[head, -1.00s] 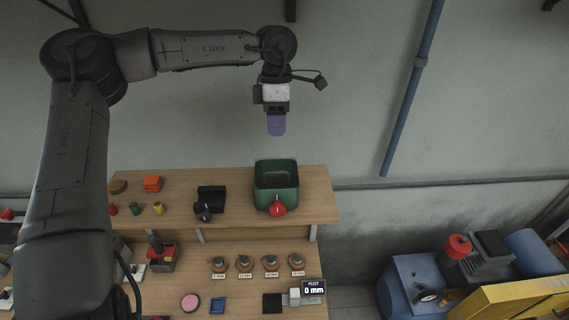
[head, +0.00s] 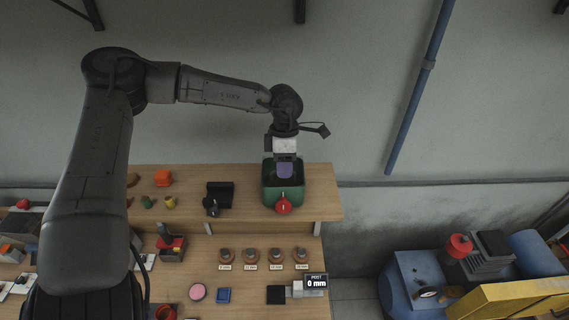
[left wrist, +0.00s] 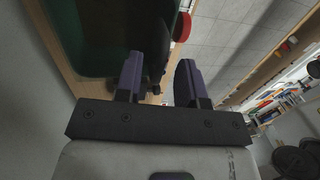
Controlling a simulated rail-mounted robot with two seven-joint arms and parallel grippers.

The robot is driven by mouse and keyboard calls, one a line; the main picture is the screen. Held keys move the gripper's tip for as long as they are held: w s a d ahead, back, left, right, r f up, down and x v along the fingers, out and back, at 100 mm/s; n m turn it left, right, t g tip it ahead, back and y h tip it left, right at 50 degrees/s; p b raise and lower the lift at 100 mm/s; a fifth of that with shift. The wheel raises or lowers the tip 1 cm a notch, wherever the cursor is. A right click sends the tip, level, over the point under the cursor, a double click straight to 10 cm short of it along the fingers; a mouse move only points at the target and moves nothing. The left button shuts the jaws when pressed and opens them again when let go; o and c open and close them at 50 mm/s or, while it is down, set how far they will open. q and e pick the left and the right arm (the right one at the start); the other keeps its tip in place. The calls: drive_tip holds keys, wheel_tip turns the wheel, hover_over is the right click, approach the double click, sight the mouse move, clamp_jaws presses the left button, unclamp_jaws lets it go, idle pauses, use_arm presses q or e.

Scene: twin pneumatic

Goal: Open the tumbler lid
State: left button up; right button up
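A green tumbler (head: 298,195) with a dark interior stands on the upper wooden shelf, with a red knob (head: 283,207) at its front. My left gripper (head: 284,174) points down with its purple fingers in front of the tumbler's upper part in the head view. In the left wrist view the two fingers (left wrist: 158,80) stand apart, with no object clearly held between them. The green tumbler (left wrist: 95,35) fills the upper left there, and the red knob (left wrist: 182,27) shows at the top. I cannot tell a separate lid, or whether the fingers touch the tumbler. My right gripper is not visible.
A black holder (head: 220,193) and small coloured pieces lie left of the tumbler on the upper shelf (head: 325,190). Below are several labelled knobs, a pink disc (head: 197,292) and a gauge display (head: 316,282). A blue and yellow machine (head: 405,285) stands at the right.

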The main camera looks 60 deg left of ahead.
use_arm(q)
clamp_jaws()
idle(0.7)
